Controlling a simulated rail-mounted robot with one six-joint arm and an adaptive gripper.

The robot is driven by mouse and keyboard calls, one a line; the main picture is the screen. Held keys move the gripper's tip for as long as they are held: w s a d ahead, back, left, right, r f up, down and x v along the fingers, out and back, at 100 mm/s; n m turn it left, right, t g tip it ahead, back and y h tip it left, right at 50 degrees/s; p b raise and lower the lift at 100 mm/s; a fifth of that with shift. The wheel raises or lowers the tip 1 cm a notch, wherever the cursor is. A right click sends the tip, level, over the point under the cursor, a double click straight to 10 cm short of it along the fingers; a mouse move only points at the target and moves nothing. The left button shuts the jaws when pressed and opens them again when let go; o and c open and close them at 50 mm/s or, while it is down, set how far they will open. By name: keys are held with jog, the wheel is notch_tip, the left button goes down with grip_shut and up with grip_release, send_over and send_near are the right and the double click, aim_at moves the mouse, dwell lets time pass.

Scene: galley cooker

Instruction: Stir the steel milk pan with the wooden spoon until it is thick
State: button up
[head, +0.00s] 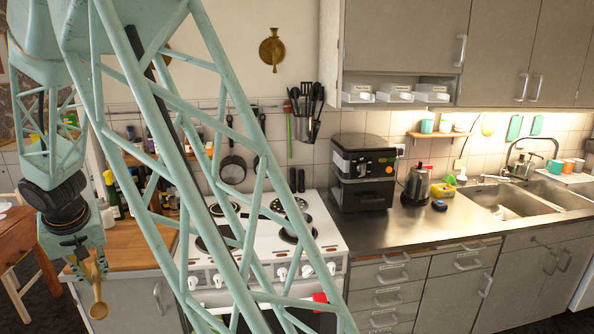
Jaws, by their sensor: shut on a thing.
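My gripper (87,264) is at the far left, pointing down. It is shut on the wooden spoon (98,309), which hangs with its bowl end lowest. In this view the spoon shows in front of the grey cabinet to the left of the cooker. I cannot clearly make out the steel milk pan. The gripper is well to the left of the cooker.
A wooden worktop (140,257) with bottles (112,200) at its back lies left of the cooker. A black coffee machine (362,172) and a kettle (416,186) stand on the steel counter to the right. A wooden table (22,238) is at the far left.

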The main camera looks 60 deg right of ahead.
jog(key=s+d+f+m+h+b, duration=0.1)
jog(key=d+m+h, duration=0.25)
jog(key=d, duration=1.05)
jog(key=s+d+f+m+g+h+b, duration=0.1)
jog(key=d+m+h, duration=0.25)
jog(key=d, duration=1.05)
jog(key=s+d+f+m+h+b, duration=0.1)
jog(key=s+d+m+h+b, duration=0.2)
jog(key=d, duration=1.1)
jog(key=s+d+r+m+g+h, duration=0.1)
jog(key=s+d+r+m+g, duration=0.2)
jog(key=d, duration=0.8)
jog(key=s+d+r+m+g+h+b, duration=0.1)
jog(key=s+d+r+m+g+h, duration=0.1)
jog(key=d, duration=0.9)
jog(key=s+d+r+m+g+h, duration=0.1)
jog(key=s+d+r+m+g, duration=0.3)
jog(key=d, duration=0.7)
notch_tip(320, 180, up, 5)
jog(key=s+g, duration=0.2)
jog(key=g, duration=0.1)
jog(key=shift+s+d+f+b, duration=0.15)
jog(key=shift+s+b, duration=0.05)
jog(key=shift+b, duration=0.15)
jog(key=shift+d+f, duration=0.1)
jog(key=shift+f, duration=0.15)
notch_tip(320, 180, down, 11)
jog(key=b, duration=0.5)
jog(key=shift+r+b, duration=0.15)
jog(key=shift+b, duration=0.2)
